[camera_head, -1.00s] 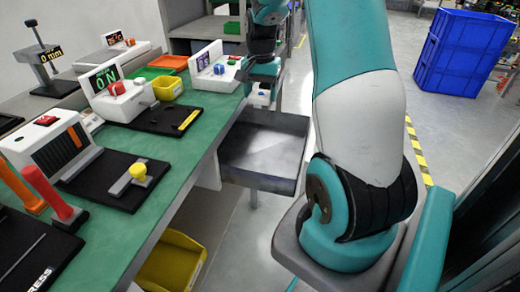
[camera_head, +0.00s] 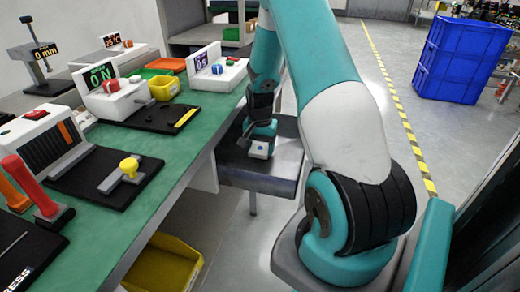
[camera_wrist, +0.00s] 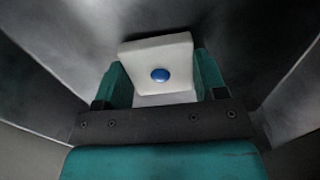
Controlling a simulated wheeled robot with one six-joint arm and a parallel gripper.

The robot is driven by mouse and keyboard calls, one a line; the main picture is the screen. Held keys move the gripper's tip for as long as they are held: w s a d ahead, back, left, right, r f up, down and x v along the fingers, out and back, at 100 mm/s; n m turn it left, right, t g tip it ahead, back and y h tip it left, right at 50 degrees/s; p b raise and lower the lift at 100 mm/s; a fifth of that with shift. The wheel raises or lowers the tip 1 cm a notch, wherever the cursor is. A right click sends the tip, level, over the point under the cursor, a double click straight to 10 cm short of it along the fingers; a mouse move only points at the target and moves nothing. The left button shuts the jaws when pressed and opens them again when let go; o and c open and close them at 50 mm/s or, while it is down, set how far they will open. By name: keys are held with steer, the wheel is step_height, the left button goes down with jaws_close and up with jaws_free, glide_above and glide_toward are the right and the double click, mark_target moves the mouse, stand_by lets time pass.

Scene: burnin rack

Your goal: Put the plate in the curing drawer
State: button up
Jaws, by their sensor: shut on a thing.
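The plate, a small white block with a blue dot (camera_wrist: 158,58), sits between the teal fingers of my gripper (camera_wrist: 160,82) in the wrist view. My gripper is shut on it. In the head view, my gripper (camera_head: 260,143) is low over the open grey drawer (camera_head: 250,182) beside the bench, with the white plate (camera_head: 257,152) at its tip. In the wrist view, grey metal drawer walls (camera_wrist: 48,75) rise around the plate. I cannot tell whether the plate touches the drawer floor.
The green bench (camera_head: 165,185) runs along the left, carrying several devices and a yellow bin (camera_head: 164,88). Another yellow bin (camera_head: 163,266) is below. Stacked blue crates (camera_head: 461,60) stand at the back right.

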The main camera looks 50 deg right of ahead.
mark_target(260, 149)
steer(key=shift+f, duration=0.25)
steer(key=o, duration=0.9)
step_height(260, 149, up, 8)
steer(key=shift+f+p, duration=0.1)
steer(key=shift+p, duration=0.8)
